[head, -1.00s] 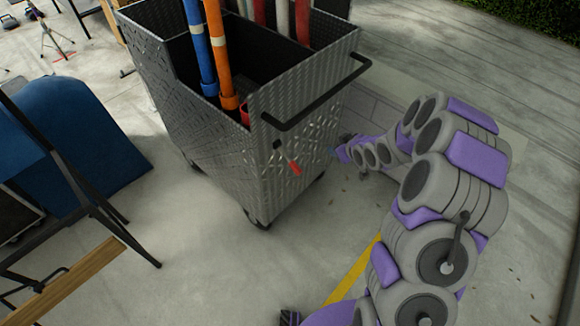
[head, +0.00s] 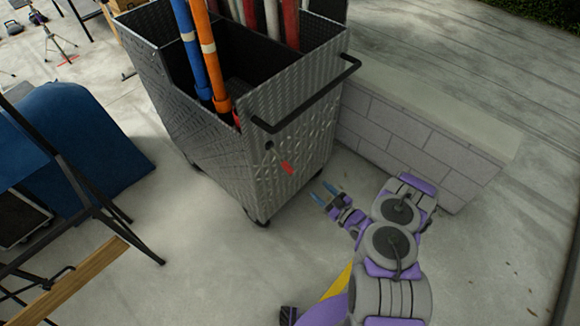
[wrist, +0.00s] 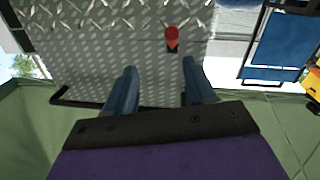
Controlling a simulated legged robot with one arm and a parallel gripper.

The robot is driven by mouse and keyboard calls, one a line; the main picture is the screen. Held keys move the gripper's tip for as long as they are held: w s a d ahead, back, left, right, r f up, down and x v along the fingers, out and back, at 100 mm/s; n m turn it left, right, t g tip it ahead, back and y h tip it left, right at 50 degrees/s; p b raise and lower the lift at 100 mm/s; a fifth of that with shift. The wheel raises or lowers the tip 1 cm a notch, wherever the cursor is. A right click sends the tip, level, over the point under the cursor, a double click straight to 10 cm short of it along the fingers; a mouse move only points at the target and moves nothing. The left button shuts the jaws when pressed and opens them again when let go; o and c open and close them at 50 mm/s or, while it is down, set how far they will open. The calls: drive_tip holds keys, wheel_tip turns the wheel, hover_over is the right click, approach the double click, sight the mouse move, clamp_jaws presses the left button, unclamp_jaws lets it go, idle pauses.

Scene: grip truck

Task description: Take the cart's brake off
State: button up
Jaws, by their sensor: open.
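The silver diamond-plate cart (head: 290,125) stands upright in the head view. Its red-gripped brake lever (head: 287,167) is on the end panel, below the black push handle (head: 310,97), and slants down to the right. My gripper (head: 322,191) is open and empty, to the lower right of the lever and apart from it. In the wrist view the lever's red end (wrist: 172,37) shows ahead of my open gripper (wrist: 160,66), between the lines of the two blue fingers. The cart's panel (wrist: 100,60) fills much of that view.
A low grey block wall (head: 420,140) runs behind the cart on the right. A blue curved piece (head: 85,130) and a black-legged stand with a wooden beam (head: 75,280) are at left. Tubes (head: 205,60) stand in the cart.

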drive_tip(key=s, duration=0.1)
drive_tip(key=b, duration=0.1)
approach(287, 168)
drive_tip(key=b+x, duration=0.1)
drive_tip(key=x, duration=0.2)
drive_tip(key=f+b+x, duration=0.1)
drive_tip(key=b+x, duration=0.1)
drive_tip(key=x, duration=0.2)
drive_tip(key=f+b+x, duration=0.1)
drive_tip(key=x, duration=0.3)
drive_tip(key=shift+w+f+b, duration=0.15)
drive_tip(key=shift+w+b, duration=0.05)
drive_tip(key=shift+b, duration=0.15)
drive_tip(key=shift+w+d+r, duration=0.15)
drive_tip(key=shift+d+r, duration=0.05)
drive_tip(key=shift+d, duration=0.45)
drive_tip(key=shift+a, duration=0.6)
drive_tip(key=c, duration=0.6)
drive_tip(key=shift+d+f, duration=0.15)
clamp_jaws()
